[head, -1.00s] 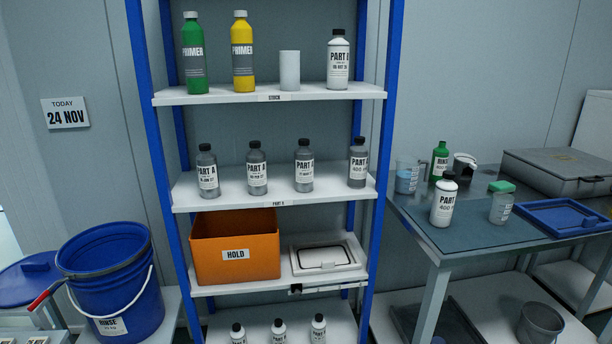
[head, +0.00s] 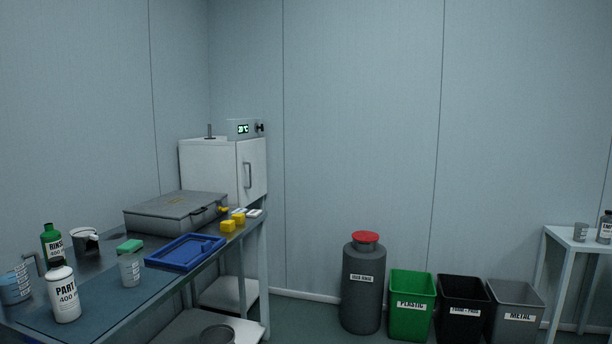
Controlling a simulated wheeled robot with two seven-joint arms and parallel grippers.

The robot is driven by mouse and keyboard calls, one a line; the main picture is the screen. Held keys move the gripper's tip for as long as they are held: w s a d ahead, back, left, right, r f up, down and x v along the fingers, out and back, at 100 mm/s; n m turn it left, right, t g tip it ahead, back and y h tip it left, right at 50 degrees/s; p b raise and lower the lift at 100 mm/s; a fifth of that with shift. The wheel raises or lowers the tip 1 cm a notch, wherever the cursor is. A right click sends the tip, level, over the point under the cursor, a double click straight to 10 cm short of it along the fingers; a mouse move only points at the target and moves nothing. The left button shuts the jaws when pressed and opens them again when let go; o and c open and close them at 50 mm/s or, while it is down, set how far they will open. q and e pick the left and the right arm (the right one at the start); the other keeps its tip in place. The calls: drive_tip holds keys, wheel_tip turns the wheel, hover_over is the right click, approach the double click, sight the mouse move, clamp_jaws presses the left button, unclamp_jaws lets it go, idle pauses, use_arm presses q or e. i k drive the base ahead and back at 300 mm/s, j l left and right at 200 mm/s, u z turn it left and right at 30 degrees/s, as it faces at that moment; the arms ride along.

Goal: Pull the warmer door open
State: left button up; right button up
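A grey control box (head: 242,128) with a lit green display sits on top. Its door (head: 258,168) faces right and looks shut. A vertical grey bar handle (head: 247,175) is on the door, toward its left side. Neither of my grippers is in view.
The workbench (head: 95,300) at left holds a grey case (head: 175,212), a blue tray (head: 186,252), bottles, cups and yellow blocks. A red-lidded drum (head: 362,285) and green, black and grey bins stand along the wall. Some floor shows between bench and drum.

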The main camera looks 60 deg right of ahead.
sight(251, 154)
drive_tip(key=z, duration=1.65)
